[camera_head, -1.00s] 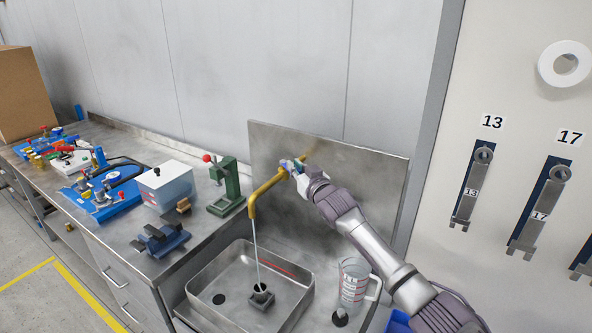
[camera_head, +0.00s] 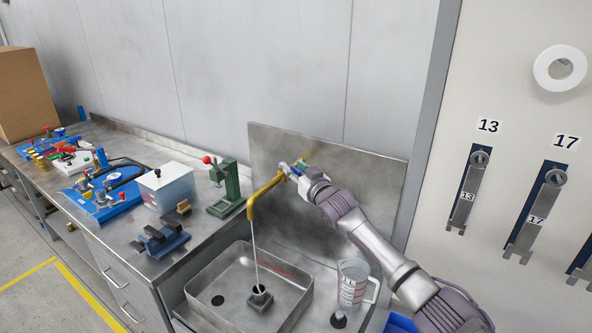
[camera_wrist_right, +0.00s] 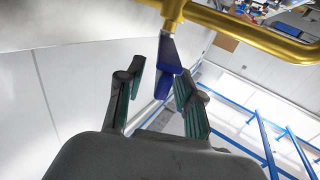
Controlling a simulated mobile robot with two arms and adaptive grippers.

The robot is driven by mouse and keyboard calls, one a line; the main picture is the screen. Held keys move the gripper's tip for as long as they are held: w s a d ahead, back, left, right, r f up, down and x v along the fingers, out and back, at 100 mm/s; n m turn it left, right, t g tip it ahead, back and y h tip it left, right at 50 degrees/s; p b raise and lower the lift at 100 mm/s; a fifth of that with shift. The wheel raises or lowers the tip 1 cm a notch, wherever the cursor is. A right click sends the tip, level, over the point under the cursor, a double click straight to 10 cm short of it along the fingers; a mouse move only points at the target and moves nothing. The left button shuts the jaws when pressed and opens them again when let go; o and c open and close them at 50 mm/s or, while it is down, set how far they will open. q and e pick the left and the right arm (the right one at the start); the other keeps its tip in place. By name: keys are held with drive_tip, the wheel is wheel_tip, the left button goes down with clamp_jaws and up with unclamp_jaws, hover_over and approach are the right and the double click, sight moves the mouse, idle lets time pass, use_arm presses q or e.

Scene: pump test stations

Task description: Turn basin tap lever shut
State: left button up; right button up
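The brass tap (camera_head: 263,195) rises over the basin with its spout bent down, and a thin stream of water (camera_head: 256,258) runs from it. My right gripper (camera_head: 292,168) is at the tap's wall end in the head view. In the right wrist view, the blue tap lever (camera_wrist_right: 168,55) hangs below the brass pipe (camera_wrist_right: 250,33). My right gripper (camera_wrist_right: 163,88) is open there, one finger on each side of the lever. The right-hand finger is close to the lever; I cannot tell whether it touches. My left gripper is not in view.
The steel basin (camera_head: 205,287) holds a small dark block (camera_head: 260,298) under the stream. A clear measuring jug (camera_head: 353,285) stands to its right. A green press (camera_head: 229,185) and a white-lidded box (camera_head: 165,185) stand on the bench to the left. A metal splash panel (camera_head: 375,185) is behind the tap.

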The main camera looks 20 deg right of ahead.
drive_tip(key=shift+s+f, duration=0.1)
drive_tip(key=shift+s, duration=0.4)
drive_tip(key=s+d, duration=0.2)
drive_tip(key=s, duration=0.8)
drive_tip(key=shift+s+d, duration=0.2)
drive_tip(key=shift+s, duration=0.2)
